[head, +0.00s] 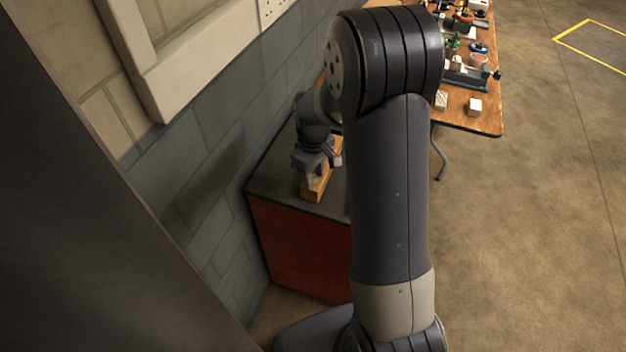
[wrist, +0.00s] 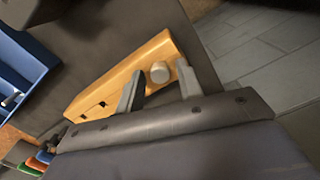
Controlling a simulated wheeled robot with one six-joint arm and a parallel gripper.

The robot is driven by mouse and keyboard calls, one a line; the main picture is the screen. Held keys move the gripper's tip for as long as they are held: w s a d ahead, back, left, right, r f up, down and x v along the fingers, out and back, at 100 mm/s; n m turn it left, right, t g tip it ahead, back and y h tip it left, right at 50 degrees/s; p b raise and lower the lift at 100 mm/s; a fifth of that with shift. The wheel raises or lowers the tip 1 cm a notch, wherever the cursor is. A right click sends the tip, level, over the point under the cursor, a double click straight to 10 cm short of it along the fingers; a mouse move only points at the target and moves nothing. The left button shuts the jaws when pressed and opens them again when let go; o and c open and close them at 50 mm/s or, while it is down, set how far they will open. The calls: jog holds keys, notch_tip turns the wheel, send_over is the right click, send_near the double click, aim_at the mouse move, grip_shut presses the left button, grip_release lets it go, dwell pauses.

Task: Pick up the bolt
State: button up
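A pale round-topped peg, which looks like the bolt's head (wrist: 159,72), stands at a wooden block (wrist: 110,86). Dark holes show in the block's other end. The block also shows in the head view (head: 316,190), on a dark-topped red cabinet. My gripper (wrist: 160,76) is open, with one grey finger on each side of the round head. A gap shows on both sides, and nothing is clamped. In the head view my gripper (head: 320,160) is over the block and hides part of it; the bolt cannot be made out there.
A blue bin (wrist: 28,62) with a small metallic piece (wrist: 12,100) lies left in the wrist view. The red cabinet (head: 300,245) stands against the grey block wall (head: 215,165). A cluttered wooden table (head: 480,122) is behind; open floor (head: 540,220) lies right.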

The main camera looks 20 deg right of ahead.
aim_at(314, 177)
grip_shut()
notch_tip(314, 177, up, 10)
jog(key=shift+b, duration=0.3)
dwell(0.4)
jog(key=shift+r, duration=0.1)
